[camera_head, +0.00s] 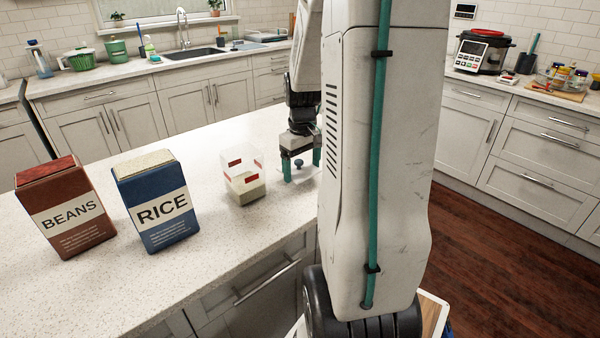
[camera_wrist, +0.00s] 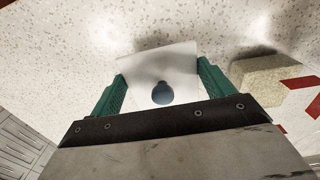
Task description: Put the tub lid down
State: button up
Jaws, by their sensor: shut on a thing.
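The tub lid (camera_wrist: 150,66) is a pale, translucent square with a round blue knob (camera_wrist: 162,93). My gripper (camera_wrist: 160,80) is shut on the lid, with one green finger at each side edge. In the head view my gripper (camera_head: 302,166) is low over the counter, right of the clear tub. The lid (camera_head: 284,181) shows beneath it, partly hidden by the fingers and my arm. I cannot tell whether it touches the counter. The tub (camera_head: 243,184) stands open and upright, with red marks and pale contents; it also shows in the wrist view (camera_wrist: 268,80).
A blue rice box (camera_head: 156,200) and a red beans box (camera_head: 63,207) stand upright left of the tub. The pale speckled counter (camera_head: 170,290) is clear in front of the tub and behind it. The counter's front edge runs close to the lid.

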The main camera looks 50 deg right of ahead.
aim_at(302, 171)
jog(key=shift+f, duration=1.25)
jog(key=shift+f, duration=0.1)
jog(key=o, duration=0.9)
notch_tip(302, 171, up, 12)
jog(key=s+a+r+n, duration=0.1)
jog(key=a+r, duration=0.1)
jog(key=a, duration=0.6)
jog(key=s+a+r, duration=0.1)
jog(key=a+r, duration=0.2)
jog(key=a, duration=0.6)
jog(key=s+a+f+n+t, duration=0.1)
jog(key=s+a, duration=0.9)
jog(key=a, duration=0.3)
jog(key=shift+f+n, duration=0.2)
jog(key=shift+n, duration=0.1)
jog(key=shift+w, duration=0.1)
